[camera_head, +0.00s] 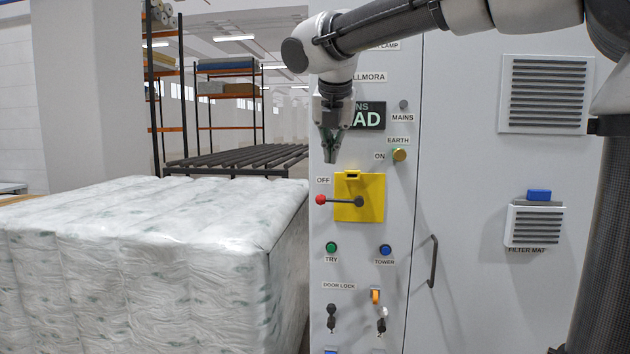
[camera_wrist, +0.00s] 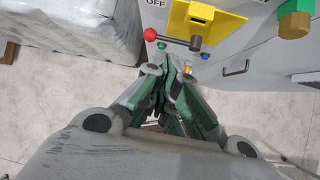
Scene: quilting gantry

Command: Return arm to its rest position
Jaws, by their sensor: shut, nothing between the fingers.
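My gripper (camera_head: 331,146) hangs fingers down in front of the grey cabinet (camera_head: 480,200), above and left of the yellow switch plate (camera_head: 371,183). Its fingers are shut with nothing between them, and they also show closed in the wrist view (camera_wrist: 172,75). The switch's red-knobbed handle (camera_head: 321,200) points left, toward the OFF label (camera_head: 323,181). The handle also shows in the wrist view (camera_wrist: 151,34), beyond my fingertips and apart from them. My arm reaches in from the upper right of the head view.
A wrapped white bale stack (camera_head: 140,240) stands close on the left. A brass knob (camera_head: 399,155), a green button (camera_head: 331,247), a blue button (camera_head: 385,250), keys (camera_head: 381,322) and a door handle (camera_head: 433,262) stick out from the cabinet. A roller conveyor (camera_head: 240,158) and racks (camera_head: 228,85) stand behind.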

